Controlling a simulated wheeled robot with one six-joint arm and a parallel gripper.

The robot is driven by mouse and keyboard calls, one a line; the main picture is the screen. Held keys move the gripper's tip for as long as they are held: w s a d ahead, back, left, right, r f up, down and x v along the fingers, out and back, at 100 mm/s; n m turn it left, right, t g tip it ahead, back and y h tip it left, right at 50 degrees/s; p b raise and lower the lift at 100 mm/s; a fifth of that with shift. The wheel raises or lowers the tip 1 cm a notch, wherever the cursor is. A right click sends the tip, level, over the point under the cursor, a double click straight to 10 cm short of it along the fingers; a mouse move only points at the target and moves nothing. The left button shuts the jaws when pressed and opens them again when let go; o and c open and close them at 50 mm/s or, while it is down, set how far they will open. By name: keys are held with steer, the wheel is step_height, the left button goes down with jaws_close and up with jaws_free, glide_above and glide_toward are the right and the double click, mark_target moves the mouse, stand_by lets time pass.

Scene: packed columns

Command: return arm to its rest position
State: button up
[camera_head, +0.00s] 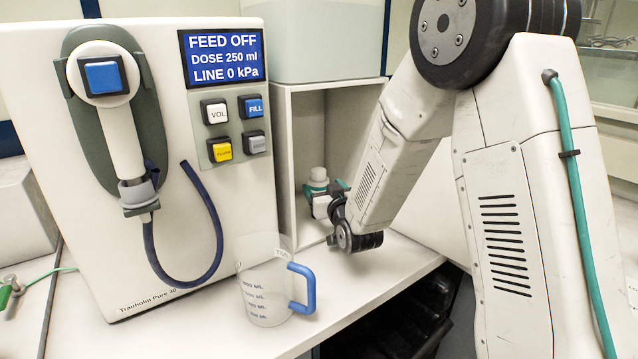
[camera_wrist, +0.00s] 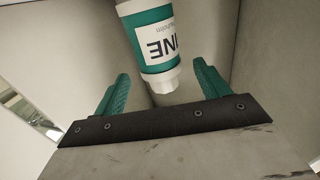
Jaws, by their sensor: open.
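My gripper (camera_head: 335,190) is at the end of my arm, low inside the open white compartment to the right of the dispenser. Its two green fingers also show in the wrist view (camera_wrist: 162,78), spread apart. A white column with a green label reading "INE" (camera_wrist: 150,38) shows there, its white end between the fingers with gaps on both sides. In the head view a white top with a green band (camera_head: 318,176) shows at the fingers. Its lower part is hidden by my gripper.
The compartment's walls (camera_head: 284,150) stand close around my gripper. A clear measuring jug with a blue handle (camera_head: 262,290) stands on the bench in front. The dispenser (camera_head: 235,210) with a hanging blue hose is at left; its screen reads "FEED OFF". Bench right of the jug is clear.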

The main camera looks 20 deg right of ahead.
steer(key=shift+s, duration=0.85)
steer(key=shift+s+d+r+g, duration=0.1)
steer(key=shift+r+g, duration=0.2)
steer(key=shift+r, duration=0.05)
steer(key=s+d+r+g, duration=0.1)
steer(key=s+g, duration=0.4)
steer(key=s, duration=0.9)
steer(key=s+r+g, duration=0.3)
steer(key=s+g, duration=0.2)
steer(key=s, duration=0.9)
steer(key=s+d+r+g, duration=0.1)
steer(key=s+g, duration=0.5)
steer(key=s, duration=0.8)
steer(key=shift+s+d+r+m+h, duration=0.3)
steer(key=shift+r, duration=0.6)
